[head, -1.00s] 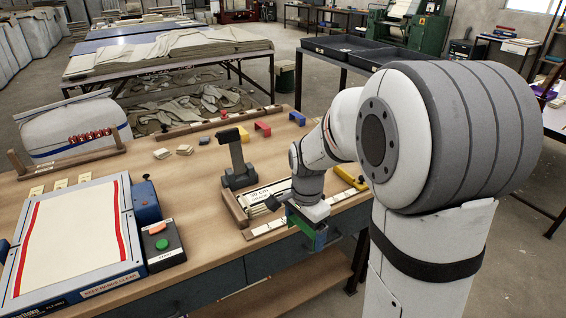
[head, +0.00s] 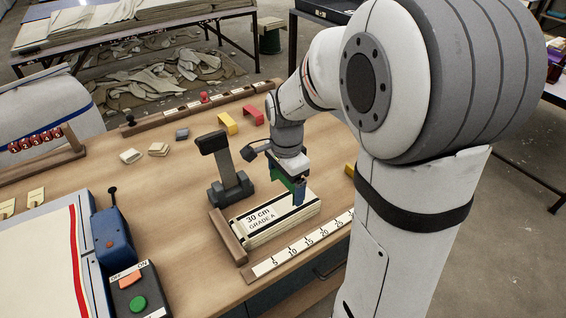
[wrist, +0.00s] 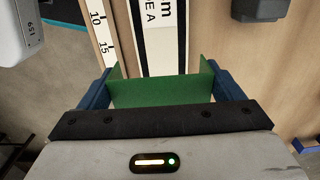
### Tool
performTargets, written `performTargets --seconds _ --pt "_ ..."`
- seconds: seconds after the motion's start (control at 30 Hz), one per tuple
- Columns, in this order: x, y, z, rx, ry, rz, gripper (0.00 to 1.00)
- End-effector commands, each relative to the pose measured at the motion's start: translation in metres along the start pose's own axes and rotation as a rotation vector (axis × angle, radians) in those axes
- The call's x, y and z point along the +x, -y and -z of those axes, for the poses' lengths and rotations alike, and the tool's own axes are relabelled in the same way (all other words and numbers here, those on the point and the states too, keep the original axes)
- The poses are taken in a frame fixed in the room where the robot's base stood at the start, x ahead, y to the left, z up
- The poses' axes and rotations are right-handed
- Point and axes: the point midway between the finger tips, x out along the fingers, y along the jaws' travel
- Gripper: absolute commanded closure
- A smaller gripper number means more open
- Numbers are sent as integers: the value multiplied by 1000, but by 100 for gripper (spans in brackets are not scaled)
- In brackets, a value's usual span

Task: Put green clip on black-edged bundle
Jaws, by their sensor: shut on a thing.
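The black-edged bundle (head: 263,224) is a pale flat stack marked "30 cm GRADE A", lying on the bench against a wooden stop. Its top, with a black stripe, also shows in the wrist view (wrist: 172,55). My gripper (head: 292,190) points down at the bundle's right part. It is shut on the green clip (wrist: 160,92), a green channel spanning between the blue fingers in the wrist view. The clip lies across the line of the bundle there. Whether it touches the bundle I cannot tell. In the head view the clip is mostly hidden by the gripper.
A dark upright post (head: 226,165) on a base stands just behind the bundle. A ruler strip (head: 305,242) runs along its front. Yellow (head: 227,121) and red (head: 252,115) clips lie farther back. A button box (head: 138,292) is at lower left. Bench between is clear.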

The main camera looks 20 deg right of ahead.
Motion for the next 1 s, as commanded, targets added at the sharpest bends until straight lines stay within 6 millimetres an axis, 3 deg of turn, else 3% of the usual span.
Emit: performTargets --seconds 0.37,1.0 --pt "12 -1 3 10 0 0 20" --pt "56 -2 4 13 0 0 20"
